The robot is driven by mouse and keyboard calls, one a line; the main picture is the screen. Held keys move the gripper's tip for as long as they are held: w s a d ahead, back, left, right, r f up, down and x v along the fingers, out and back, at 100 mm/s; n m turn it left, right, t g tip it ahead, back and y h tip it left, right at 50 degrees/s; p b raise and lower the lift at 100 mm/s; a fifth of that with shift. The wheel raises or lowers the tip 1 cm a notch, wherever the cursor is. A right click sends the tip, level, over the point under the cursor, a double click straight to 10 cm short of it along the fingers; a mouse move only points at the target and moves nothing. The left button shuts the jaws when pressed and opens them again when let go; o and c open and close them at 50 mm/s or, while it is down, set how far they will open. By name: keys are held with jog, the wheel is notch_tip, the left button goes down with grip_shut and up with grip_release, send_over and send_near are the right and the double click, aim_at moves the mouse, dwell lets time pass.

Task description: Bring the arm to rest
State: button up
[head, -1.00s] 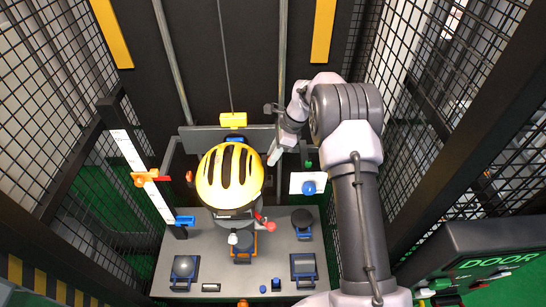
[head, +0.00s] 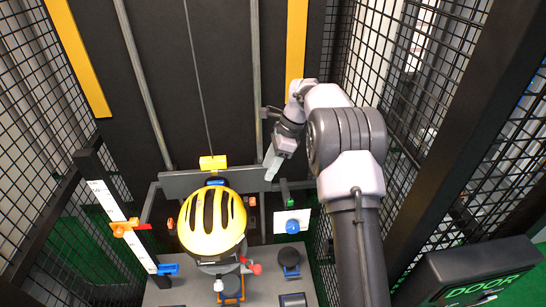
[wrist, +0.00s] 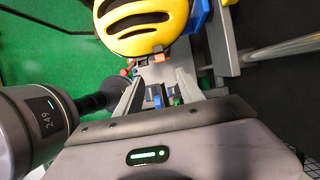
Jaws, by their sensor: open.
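My gripper (head: 272,166) hangs to the right of the yellow helmet in the head view, in front of the dark back wall. Its jaws are apart with nothing between them. My gripper's fingers (wrist: 156,92) also show in the wrist view, spread and empty. My arm is raised and bent, with its wrist pointing down and to the left. The yellow helmet (head: 212,224) with black slots sits above the grey base plate, apart from my gripper.
A yellow block (head: 213,163) hangs on a cable above the helmet. A ruler (head: 122,228) with an orange slider (head: 129,227) stands left. A white plate with a blue knob (head: 292,227) is right of the helmet. Mesh cage walls and a DOOR panel (head: 480,281) flank my arm.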

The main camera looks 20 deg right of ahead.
jog(key=v, duration=0.3)
jog(key=shift+d+r, duration=0.1)
jog(key=shift+r, duration=0.25)
jog(key=s+a+r+n+t+h+b, duration=0.1)
jog(key=s+a+n+b, duration=0.3)
jog(key=s+b, duration=0.35)
jog(key=s+a+r+n+t+h+b, duration=0.1)
jog(key=s+a+n+t+b, duration=0.1)
jog(key=s+a+n+b, duration=0.5)
jog(key=s+f+n+t+b, duration=0.1)
jog(key=s+f+b, duration=0.3)
jog(key=s, duration=0.6)
jog(key=s+f+n+t+b, duration=0.1)
jog(key=s+f+n+b, duration=0.3)
jog(key=s+f, duration=0.5)
jog(key=shift+s+f+h, duration=0.3)
jog(key=shift+s+f, duration=0.05)
jog(key=shift+s, duration=0.7)
